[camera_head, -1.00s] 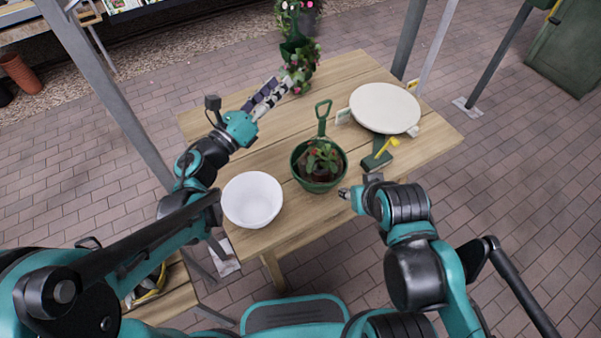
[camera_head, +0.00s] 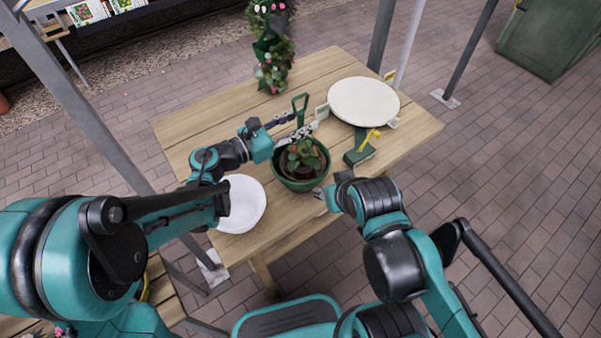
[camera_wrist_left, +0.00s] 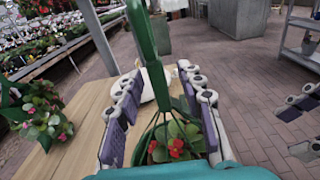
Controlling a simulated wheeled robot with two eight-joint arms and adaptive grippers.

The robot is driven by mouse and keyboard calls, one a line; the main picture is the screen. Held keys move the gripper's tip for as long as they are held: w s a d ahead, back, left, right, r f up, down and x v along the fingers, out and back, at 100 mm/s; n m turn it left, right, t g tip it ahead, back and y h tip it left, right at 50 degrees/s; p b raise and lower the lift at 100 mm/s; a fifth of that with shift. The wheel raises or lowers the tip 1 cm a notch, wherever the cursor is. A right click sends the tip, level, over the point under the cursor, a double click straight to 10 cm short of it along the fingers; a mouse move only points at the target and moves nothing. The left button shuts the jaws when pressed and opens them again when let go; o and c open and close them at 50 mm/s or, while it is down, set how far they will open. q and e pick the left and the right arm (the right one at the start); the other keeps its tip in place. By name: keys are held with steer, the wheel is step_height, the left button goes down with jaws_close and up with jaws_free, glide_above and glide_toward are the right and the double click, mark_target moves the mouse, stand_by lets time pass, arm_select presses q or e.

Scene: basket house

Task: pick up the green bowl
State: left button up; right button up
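The green bowl (camera_head: 300,184) stands upright on the wooden table and holds soil and a leafy plant with red flowers (camera_wrist_left: 178,146). My left gripper (camera_head: 297,132) is above the bowl's far side. In the left wrist view its fingers (camera_wrist_left: 160,108) are apart on either side of the shaft and plant. It holds nothing. My right gripper (camera_head: 326,197) is low beside the bowl's near right side. Its separated fingers show at the right of the left wrist view (camera_wrist_left: 290,130).
A white bowl (camera_head: 246,205) stands left of the green bowl, partly behind my left arm. A round cream plate (camera_head: 363,101) and a green box with a yellow tool (camera_head: 359,151) lie to the right. A flowering plant (camera_head: 271,70) stands at the back. The far left tabletop is clear.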

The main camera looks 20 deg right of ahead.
arm_select(q)
jaws_close()
steer(key=shift+r, duration=0.1)
